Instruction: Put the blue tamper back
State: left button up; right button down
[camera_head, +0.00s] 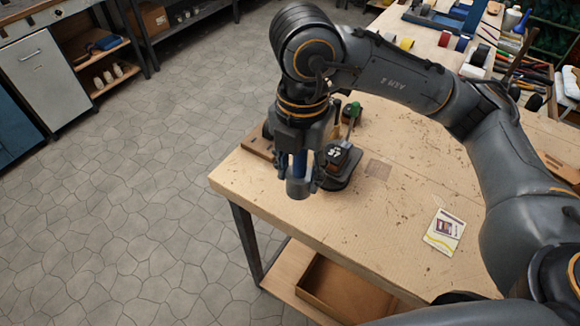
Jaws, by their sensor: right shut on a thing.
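My right gripper (298,178) is shut on the blue tamper. The blue tamper (299,164) hangs upright in it, with a blue handle and a grey round head at the bottom. The tamper is over the left front part of the workbench (390,235), near its left edge. I cannot tell how high its head is above the top. My gripper and wrist hide part of the handle. A wooden board (257,141) lies behind, partly hidden by the gripper. My left gripper is not in view.
A black device (341,160) on a dark base stands just right of the tamper. A green-topped tool (351,110) stands behind. A printed card (445,231) lies at right. Rolls and tools crowd the far bench. The bench front is mostly clear.

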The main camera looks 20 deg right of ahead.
jog(key=w+f+p, duration=0.1)
jog(key=w+f, duration=0.2)
jog(key=w, duration=0.1)
jog(key=w+d+f, duration=0.1)
jog(key=w+f, duration=0.2)
jog(key=w, duration=0.1)
jog(key=w+f+p, duration=0.1)
jog(key=w+f, duration=0.2)
jog(key=w, duration=0.1)
jog(key=shift+w+d+p, duration=0.2)
jog(key=shift+d+p, duration=0.1)
jog(key=shift+d, duration=0.1)
jog(key=shift+w+f, duration=0.15)
jog(key=shift+f, duration=0.1)
notch_tip(320, 180, down, 2)
jog(key=shift+w+f+p, duration=0.1)
jog(key=shift+p, duration=0.8)
jog(key=shift+f, duration=0.5)
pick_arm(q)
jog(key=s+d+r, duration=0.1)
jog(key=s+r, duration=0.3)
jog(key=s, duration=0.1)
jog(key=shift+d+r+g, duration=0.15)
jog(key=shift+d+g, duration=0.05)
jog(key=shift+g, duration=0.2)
pick_arm(e)
jog(key=shift+f, duration=0.1)
